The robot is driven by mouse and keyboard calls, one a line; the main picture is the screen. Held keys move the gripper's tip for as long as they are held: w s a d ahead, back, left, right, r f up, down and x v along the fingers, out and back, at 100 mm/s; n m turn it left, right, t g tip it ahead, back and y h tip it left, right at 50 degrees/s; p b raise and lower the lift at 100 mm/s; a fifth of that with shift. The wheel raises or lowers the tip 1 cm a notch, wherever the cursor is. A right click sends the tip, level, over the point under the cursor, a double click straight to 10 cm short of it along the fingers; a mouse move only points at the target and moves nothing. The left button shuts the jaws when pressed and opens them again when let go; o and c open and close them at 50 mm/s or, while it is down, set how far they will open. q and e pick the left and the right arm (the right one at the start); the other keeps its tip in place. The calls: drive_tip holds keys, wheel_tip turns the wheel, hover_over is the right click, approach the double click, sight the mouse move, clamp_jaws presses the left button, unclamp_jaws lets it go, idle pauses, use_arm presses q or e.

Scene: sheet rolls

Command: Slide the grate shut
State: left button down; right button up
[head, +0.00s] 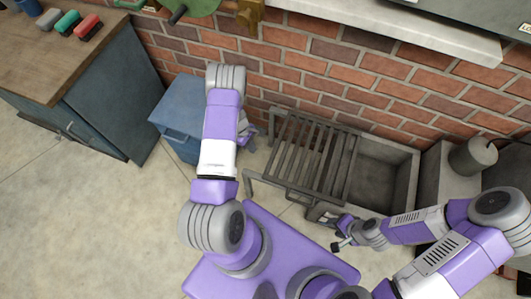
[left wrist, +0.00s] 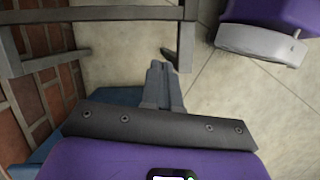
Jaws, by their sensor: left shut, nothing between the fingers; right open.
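The grate (head: 308,152) is a dark grey set of slats in a metal frame, low against the brick wall. It lies toward the left of a grey open-topped basin (head: 385,172), whose right part is uncovered. My left gripper (head: 250,132) is just left of the grate's frame, partly hidden by my own arm. In the left wrist view its fingers (left wrist: 160,72) are shut and empty, near a grey metal bar (left wrist: 100,14). My right gripper (head: 338,232) is open and empty near the front edge of the basin.
A blue bin (head: 180,115) stands left of the grate, close to my left arm. A blue-grey cabinet (head: 105,100) with a wooden top is farther left. A brick wall (head: 330,75) runs behind. A grey pot (head: 472,157) stands at right. Floor at left is clear.

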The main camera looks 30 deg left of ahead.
use_arm(q)
drive_tip(key=w+d+f+n+t+b, duration=0.1)
drive_tip(key=w+d+f+b, duration=0.2)
drive_tip(key=f, duration=0.5)
drive_tip(key=shift+w+d+f+n, duration=0.25)
drive_tip(key=shift+w+d+n, duration=0.2)
drive_tip(key=shift+w, duration=0.3)
use_arm(e)
wheel_tip(320, 180, down, 4)
drive_tip(key=shift+r, duration=0.25)
use_arm(q)
drive_tip(key=shift+d, duration=0.15)
